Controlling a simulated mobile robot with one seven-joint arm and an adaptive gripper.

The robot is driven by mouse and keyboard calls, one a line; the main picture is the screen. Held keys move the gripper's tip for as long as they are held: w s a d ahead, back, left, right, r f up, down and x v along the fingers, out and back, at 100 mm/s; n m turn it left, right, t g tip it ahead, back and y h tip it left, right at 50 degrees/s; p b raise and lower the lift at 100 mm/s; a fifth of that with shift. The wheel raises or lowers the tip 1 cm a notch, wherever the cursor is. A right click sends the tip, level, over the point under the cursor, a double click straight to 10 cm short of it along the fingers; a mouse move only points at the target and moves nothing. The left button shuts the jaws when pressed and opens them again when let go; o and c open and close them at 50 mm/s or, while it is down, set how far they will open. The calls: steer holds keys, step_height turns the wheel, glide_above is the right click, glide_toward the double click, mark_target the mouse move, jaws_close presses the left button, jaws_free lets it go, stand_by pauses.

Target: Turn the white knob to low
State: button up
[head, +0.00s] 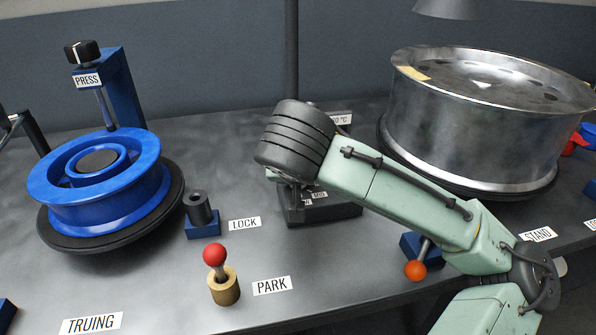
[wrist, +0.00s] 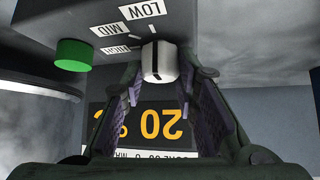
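The white knob (wrist: 159,62) sits on a dark control box, in the upper middle of the wrist view. A black line runs along it; which mark it points to is hard to tell. Labels LOW (wrist: 142,9), MID (wrist: 107,27) and HIGH lie beside it, seen upside down. My gripper (wrist: 162,75) is open, one purple-padded finger on each side of the knob, with small gaps seeming to show.
A green button (wrist: 73,55) and a display (wrist: 155,122) reading 20 are on the same device. A red-topped PARK lever (head: 215,256), a LOCK post (head: 200,210) and an orange-knobbed lever (head: 416,270) stand nearby. A large metal rim (head: 470,130) is at the right, a blue rim (head: 95,210) at the left.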

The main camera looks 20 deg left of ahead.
steer(key=o, duration=0.5)
steer(key=v, duration=1.2)
steer(key=shift+s+d, duration=0.1)
